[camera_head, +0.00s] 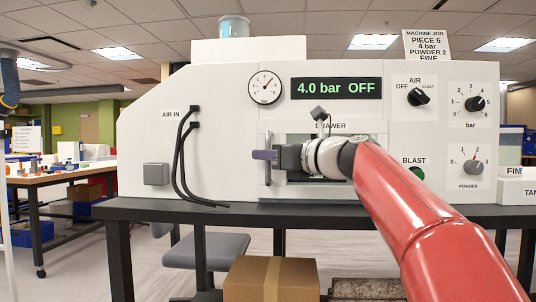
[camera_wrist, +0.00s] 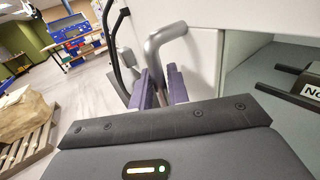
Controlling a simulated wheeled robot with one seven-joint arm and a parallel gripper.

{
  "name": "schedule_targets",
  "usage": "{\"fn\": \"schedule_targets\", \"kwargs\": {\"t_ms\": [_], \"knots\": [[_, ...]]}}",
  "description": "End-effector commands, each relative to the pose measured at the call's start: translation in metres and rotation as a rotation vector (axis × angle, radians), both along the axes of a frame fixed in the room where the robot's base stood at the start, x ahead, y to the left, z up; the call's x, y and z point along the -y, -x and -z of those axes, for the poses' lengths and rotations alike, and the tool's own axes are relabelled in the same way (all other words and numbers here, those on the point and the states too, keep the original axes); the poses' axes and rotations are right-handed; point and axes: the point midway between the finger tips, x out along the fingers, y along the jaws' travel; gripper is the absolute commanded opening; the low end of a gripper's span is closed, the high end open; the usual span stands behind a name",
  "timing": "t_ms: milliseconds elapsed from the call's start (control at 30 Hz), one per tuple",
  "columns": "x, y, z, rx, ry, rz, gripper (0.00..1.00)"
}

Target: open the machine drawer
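The machine (camera_head: 225,85) is a large white cabinet on a dark table. Its drawer front (camera_head: 285,190), under the label DRAWER, is partly hidden by my arm. A grey vertical bar handle (camera_head: 268,176) is at the left of this front. In the wrist view the handle (camera_wrist: 165,36) bends out from the white panel and runs down between my two purple fingers. My gripper (camera_head: 264,155) is at the handle's upper half. In the wrist view my gripper (camera_wrist: 162,85) has the bar filling the narrow gap between its fingers. The fingers' contact with the bar is partly hidden.
A recess (camera_wrist: 285,75) with dark bars and a partly cut-off label lies right of the handle. Black air hoses (camera_head: 178,155) hang to the left. A cardboard box (camera_head: 271,279) and a grey stool (camera_head: 206,249) are low in front. The display reads 4.0 bar OFF.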

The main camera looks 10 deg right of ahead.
Motion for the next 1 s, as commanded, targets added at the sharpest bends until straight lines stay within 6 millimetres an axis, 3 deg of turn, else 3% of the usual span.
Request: {"fn": "schedule_targets", "kwargs": {"t_ms": [67,233,667,867,1000], "knots": [[0.0,0.0,0.0,0.0,0.0,0.0,0.17],[0.0,0.0,0.0,0.0,0.0,0.0,0.0],[-0.001,0.007,0.002,0.001,0.001,0.0,0.0],[-0.009,0.036,0.004,0.001,0.002,0.0,0.0],[-0.017,0.068,0.004,0.003,0.004,0.0,0.0]]}}
